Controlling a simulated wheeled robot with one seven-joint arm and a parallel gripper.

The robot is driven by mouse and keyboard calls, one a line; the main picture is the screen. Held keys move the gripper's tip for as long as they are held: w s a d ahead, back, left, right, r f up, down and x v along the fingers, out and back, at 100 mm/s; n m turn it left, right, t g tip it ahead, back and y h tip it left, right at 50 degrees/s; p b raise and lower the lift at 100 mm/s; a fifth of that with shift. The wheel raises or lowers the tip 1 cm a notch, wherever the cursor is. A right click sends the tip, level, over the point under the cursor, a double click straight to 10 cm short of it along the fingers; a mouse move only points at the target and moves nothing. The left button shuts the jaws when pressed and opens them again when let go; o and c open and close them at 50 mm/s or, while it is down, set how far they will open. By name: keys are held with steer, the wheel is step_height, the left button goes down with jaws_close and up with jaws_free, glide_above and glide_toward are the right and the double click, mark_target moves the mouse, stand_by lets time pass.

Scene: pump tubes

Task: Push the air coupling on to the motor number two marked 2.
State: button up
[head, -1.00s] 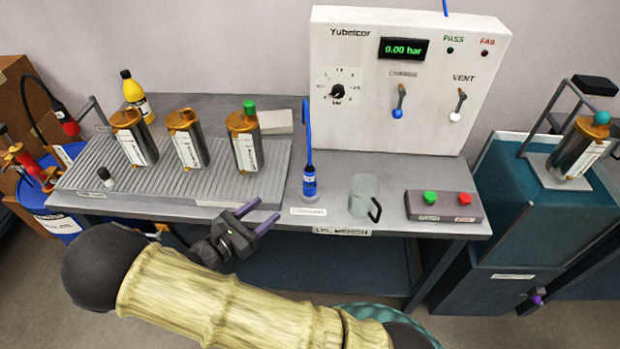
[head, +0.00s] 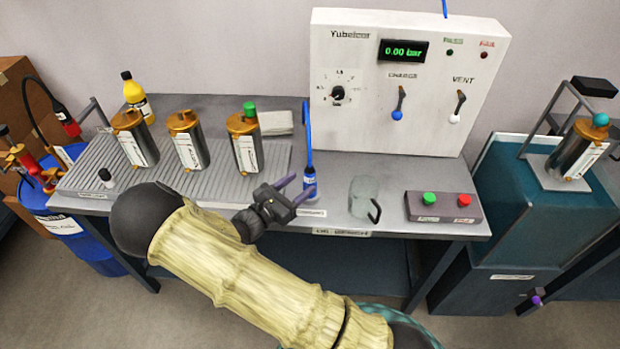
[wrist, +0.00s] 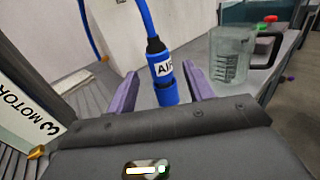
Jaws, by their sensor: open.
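The blue air coupling (head: 310,186), labelled AIR in the wrist view (wrist: 164,72), hangs upright on its blue hose at the bench's front. My gripper (head: 304,185) is open beside it. In the wrist view its two purple fingers (wrist: 160,92) stand on either side of the coupling, with gaps showing. Three motors stand on the ribbed tray: a left one (head: 134,138), a middle one (head: 188,140) and a right one with a green cap (head: 246,145). Their numbers are too small to read in the head view. A label reading MOTOR 3 (wrist: 28,112) shows at left in the wrist view.
A glass jug (head: 362,197) stands right of the coupling, beside a box with green and red buttons (head: 443,208). The white test panel (head: 400,125) reads 0.00 bar. The ribbed tray (head: 215,190) lies left. Another motor (head: 572,150) sits on the teal machine.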

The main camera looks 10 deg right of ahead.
mark_target(306, 179)
steer(key=x, duration=0.5)
steer(key=shift+w, duration=0.1)
steer(key=shift+c, duration=0.2)
stand_by(0.4)
steer(key=c, duration=1)
